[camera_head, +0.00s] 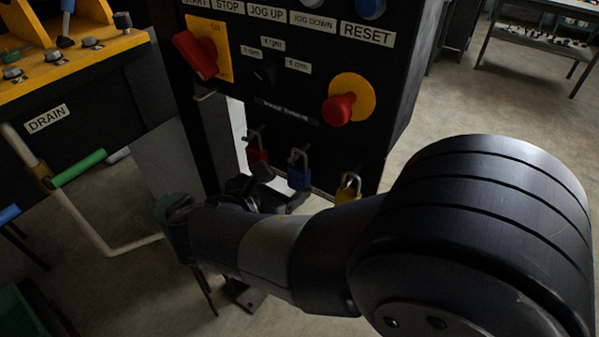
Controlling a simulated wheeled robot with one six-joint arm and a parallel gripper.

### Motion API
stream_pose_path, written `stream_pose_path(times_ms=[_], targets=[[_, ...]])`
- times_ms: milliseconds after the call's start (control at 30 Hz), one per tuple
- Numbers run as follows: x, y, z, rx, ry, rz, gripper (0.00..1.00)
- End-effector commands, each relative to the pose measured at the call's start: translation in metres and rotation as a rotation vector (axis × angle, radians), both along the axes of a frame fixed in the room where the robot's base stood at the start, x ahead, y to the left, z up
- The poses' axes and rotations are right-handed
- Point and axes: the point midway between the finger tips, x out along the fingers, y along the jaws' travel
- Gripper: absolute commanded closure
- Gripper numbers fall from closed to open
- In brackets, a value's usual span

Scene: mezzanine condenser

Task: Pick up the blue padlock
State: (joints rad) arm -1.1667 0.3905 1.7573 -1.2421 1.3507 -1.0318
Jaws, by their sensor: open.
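The blue padlock (299,178) hangs by its metal shackle from a hook at the lower edge of the black control panel. It hangs between a red padlock (256,153) on its left and a yellow padlock (347,191) on its right. My gripper (279,186) is open, just left of and close to the blue padlock's body. Its dark fingers are small and partly hidden by my own arm, so I cannot tell whether they touch the padlock. No padlock is seen held.
The control panel (300,75) carries a red rotary handle (196,54) and a red emergency knob (339,108). On the left are a yellow-topped unit (75,60) and a pipe with a green handle (78,168). A table (540,40) stands far right. Open floor lies between.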

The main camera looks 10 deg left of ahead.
Motion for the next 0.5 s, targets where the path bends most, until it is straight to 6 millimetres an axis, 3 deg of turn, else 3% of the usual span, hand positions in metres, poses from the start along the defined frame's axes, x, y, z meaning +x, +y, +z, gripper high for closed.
stream_pose_path(times_ms=[300,500], targets=[[0.036,-0.018,-0.016,-0.002,0.001,-0.003,0.35],[0.043,-0.02,-0.019,-0.002,0.001,0.0,0.35]])
